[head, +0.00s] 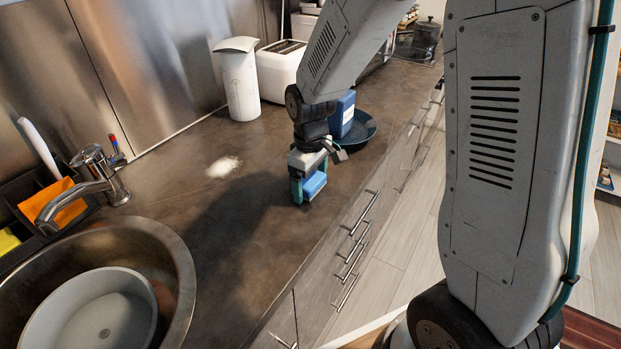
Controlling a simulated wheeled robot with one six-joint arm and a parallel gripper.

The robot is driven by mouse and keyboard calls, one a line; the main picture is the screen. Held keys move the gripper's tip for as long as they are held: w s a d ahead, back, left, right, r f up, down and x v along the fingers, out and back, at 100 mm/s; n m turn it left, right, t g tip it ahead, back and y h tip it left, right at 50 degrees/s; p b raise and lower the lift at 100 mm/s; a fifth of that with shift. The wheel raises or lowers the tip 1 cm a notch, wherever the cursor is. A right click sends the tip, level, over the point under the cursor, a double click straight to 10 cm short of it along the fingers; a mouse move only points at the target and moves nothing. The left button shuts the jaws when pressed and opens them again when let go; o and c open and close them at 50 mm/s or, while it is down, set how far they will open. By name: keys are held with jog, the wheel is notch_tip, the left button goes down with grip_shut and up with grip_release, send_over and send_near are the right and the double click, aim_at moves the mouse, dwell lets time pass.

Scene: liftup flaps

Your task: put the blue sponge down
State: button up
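The blue sponge (315,184) is between the fingers of my gripper (308,180), over the dark countertop (245,235) near its front edge. My gripper points down and looks shut on the sponge. The fingers hide part of the sponge. I cannot tell whether its underside touches the counter or hangs just above it.
A dark blue plate (366,130) and a blue box (343,113) stand just behind my gripper. A white canister (240,82) and a toaster (280,65) stand by the wall. White powder (223,166) lies mid-counter. A sink (180,262) with a bowl (60,318) is at left.

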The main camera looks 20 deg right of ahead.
aim_at(310, 179)
jog(key=shift+r, duration=0.15)
notch_tip(310, 179, up, 12)
jog(key=s+d+r+m, duration=0.1)
jog(key=s+r+m, duration=0.1)
jog(key=s, duration=0.6)
jog(key=s+d+r+m, duration=0.1)
jog(key=s+r+m, duration=0.1)
jog(key=s, duration=0.6)
jog(key=s+d+r+m+t, duration=0.1)
jog(key=s+r+m, duration=0.1)
jog(key=s, duration=0.7)
jog(key=shift+r+m, duration=0.4)
jog(key=shift+r, duration=0.35)
jog(key=shift+o, duration=0.5)
jog(key=shift+w, duration=0.1)
